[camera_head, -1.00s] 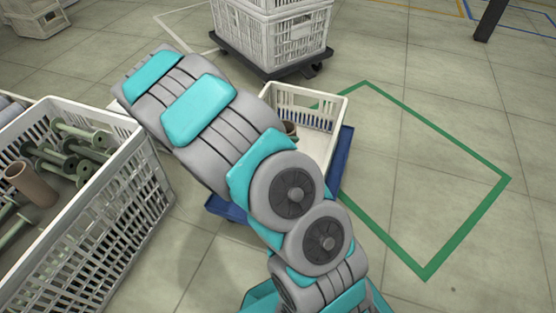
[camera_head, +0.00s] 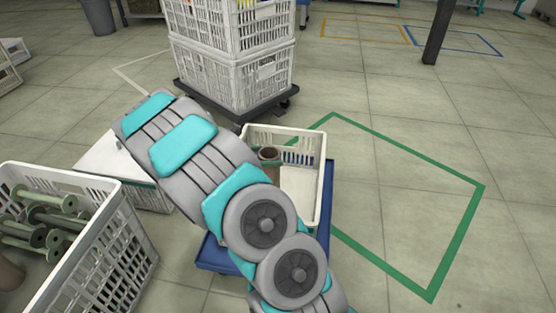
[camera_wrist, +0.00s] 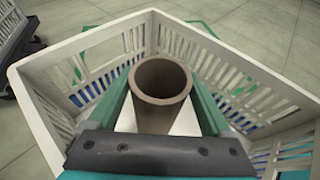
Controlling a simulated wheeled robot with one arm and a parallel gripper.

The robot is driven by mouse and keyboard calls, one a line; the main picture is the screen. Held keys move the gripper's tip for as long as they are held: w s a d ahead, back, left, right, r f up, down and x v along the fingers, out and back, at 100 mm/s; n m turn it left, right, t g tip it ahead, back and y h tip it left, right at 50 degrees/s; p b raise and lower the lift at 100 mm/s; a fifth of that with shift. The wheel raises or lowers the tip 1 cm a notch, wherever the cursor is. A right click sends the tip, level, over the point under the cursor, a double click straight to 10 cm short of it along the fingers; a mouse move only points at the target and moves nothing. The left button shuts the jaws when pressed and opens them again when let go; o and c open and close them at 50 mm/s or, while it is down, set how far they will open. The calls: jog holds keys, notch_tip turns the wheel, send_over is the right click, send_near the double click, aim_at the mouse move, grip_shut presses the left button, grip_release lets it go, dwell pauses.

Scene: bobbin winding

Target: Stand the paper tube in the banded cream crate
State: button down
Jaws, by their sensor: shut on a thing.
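The brown paper tube (camera_wrist: 160,85) stands roughly upright within the walls of a cream crate (camera_wrist: 50,113), its open top towards the wrist camera. My gripper (camera_wrist: 163,100) is shut on the tube, one green finger on each side. I cannot tell whether the tube's lower end touches the crate floor, and no band is clearly seen on the crate.
The crate stands on a blue dolly (camera_head: 215,256). A larger crate (camera_head: 120,255) of green bobbins is at the left, near a white-topped container (camera_head: 105,160). Stacked white crates (camera_head: 228,75) stand on a dark dolly behind. Green-outlined floor (camera_head: 400,205) at right is clear.

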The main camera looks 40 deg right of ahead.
aim_at(271, 149)
jog(key=d, duration=0.1)
jog(key=w+d, duration=0.1)
jog(key=d, duration=0.2)
jog(key=shift+w+d+f, duration=0.2)
jog(key=shift+d+f, duration=0.05)
jog(key=shift+d, duration=0.1)
jog(key=shift+w+d+f+b, duration=0.15)
jog(key=shift+f+b, duration=0.1)
jog(key=shift+f, duration=0.35)
jog(key=shift+s+d+f+b, duration=0.1)
jog(key=shift+f+b, duration=0.1)
jog(key=shift+f, duration=0.35)
jog(key=shift+w+d+f+b, duration=0.15)
jog(key=shift+f+b, duration=0.1)
jog(key=shift+f, duration=0.35)
jog(key=shift+s+f, duration=0.1)
jog(key=shift+f, duration=0.05)
grip_release()
